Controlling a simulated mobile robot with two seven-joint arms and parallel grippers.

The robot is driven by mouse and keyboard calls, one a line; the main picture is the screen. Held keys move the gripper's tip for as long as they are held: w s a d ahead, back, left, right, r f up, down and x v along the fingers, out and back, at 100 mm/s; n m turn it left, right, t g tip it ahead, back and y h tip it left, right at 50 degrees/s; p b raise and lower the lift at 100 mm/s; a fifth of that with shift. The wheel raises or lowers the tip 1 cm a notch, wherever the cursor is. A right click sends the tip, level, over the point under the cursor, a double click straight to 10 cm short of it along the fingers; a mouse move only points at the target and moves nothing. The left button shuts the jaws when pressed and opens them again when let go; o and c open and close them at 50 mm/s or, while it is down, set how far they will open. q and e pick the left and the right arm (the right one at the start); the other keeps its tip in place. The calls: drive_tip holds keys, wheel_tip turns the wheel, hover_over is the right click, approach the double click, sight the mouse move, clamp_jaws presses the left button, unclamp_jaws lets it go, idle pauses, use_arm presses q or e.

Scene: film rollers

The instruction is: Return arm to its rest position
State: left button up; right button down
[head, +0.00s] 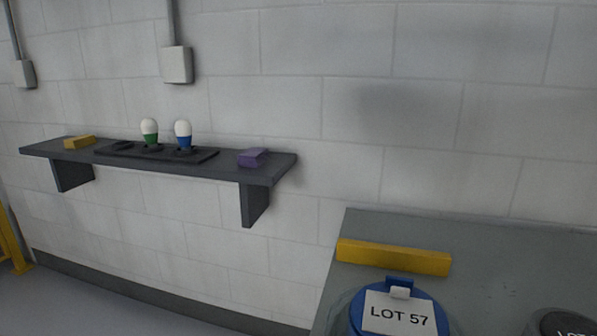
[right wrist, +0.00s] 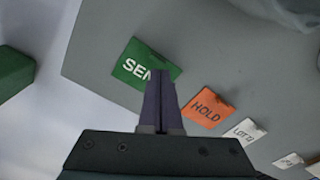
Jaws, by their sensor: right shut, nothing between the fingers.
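My right gripper (right wrist: 160,75) shows in the right wrist view with its dark fingers together and nothing between them. Its tips overlap the lower right part of a green card reading "SEN" (right wrist: 133,66), with the rest of the word hidden. I cannot tell how far above the grey surface (right wrist: 105,30) the fingers are. Neither gripper shows in the head view, and my left gripper is not in view.
An orange HOLD card (right wrist: 207,105) and several white cards lie on the grey surface. In the head view, a wall shelf (head: 225,172) holds two white-topped rollers, green (head: 150,133) and blue (head: 183,135). A blue-lidded container labelled LOT 57 (head: 397,313) stands on a grey counter (head: 500,250).

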drive_tip(key=shift+s+a+r, duration=0.2)
drive_tip(key=shift+a, duration=0.15)
drive_tip(key=a+r+m, duration=0.1)
drive_tip(key=s+a+r+m+y+p, duration=0.1)
drive_tip(key=m, duration=0.1)
drive_tip(key=s+a+r+m+y+p, duration=0.1)
drive_tip(key=a, duration=0.1)
drive_tip(key=shift+s+r+m, duration=0.15)
drive_tip(key=shift+r+m, duration=0.1)
drive_tip(key=shift+m, duration=0.05)
wheel_tip(320, 180, up, 6)
drive_tip(key=a+m+t+y+p, duration=0.1)
drive_tip(key=a+m+y+p, duration=0.1)
drive_tip(key=m, duration=0.6)
drive_tip(key=s+d+r+m+t+h+p, duration=0.15)
drive_tip(key=d+r+m+p, duration=0.35)
drive_tip(key=d+m, duration=0.55)
drive_tip(key=s+d+r+m+t+h+p, duration=0.1)
drive_tip(key=s+d+r+m+h+p, duration=0.15)
drive_tip(key=d+r+m, duration=0.8)
drive_tip(key=a+r+m+p, duration=0.1)
drive_tip(key=r+p, duration=1.4)
drive_tip(key=p, duration=0.2)
drive_tip(key=a+r+m+p, duration=0.2)
drive_tip(key=r+p, duration=1.3)
drive_tip(key=p, duration=0.3)
drive_tip(key=shift+s+a+r, duration=0.15)
drive_tip(key=shift+a+r, duration=0.1)
drive_tip(key=shift+r, duration=0.05)
